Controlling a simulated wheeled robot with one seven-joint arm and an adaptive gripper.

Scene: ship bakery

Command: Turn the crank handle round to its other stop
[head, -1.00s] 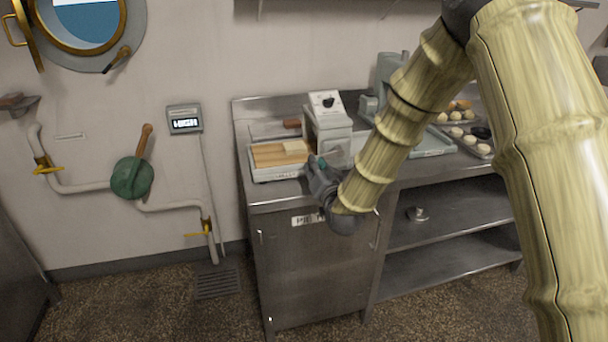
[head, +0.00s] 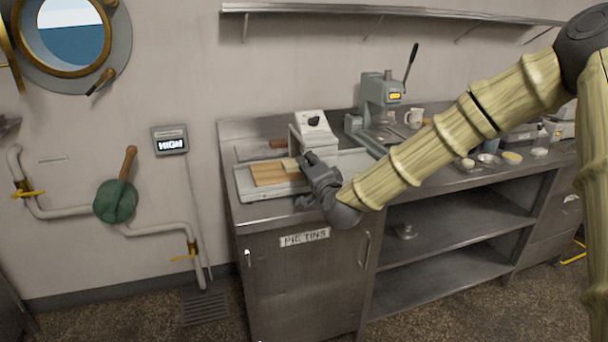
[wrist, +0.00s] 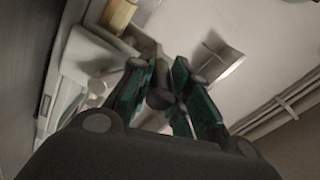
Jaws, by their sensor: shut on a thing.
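My gripper (head: 308,168) is at the front right of a pale tray (head: 246,186) on the counter, beside a light grey machine (head: 312,122) with a black knob on its top. In the wrist view my gripper (wrist: 163,100) has its green-padded fingers close around a small dark rounded piece (wrist: 158,98). It appears to be the grip of the crank handle, and my fingers hide most of it. The crank's arm and its stops cannot be made out. A wooden board (head: 268,174) lies in the tray.
A press with a raised lever (head: 384,95) stands behind, to the right. Bowls (head: 488,158) sit further right on the counter. A wall shelf (head: 400,15) runs above. A green pump (head: 114,202) with a wooden handle is on the left wall.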

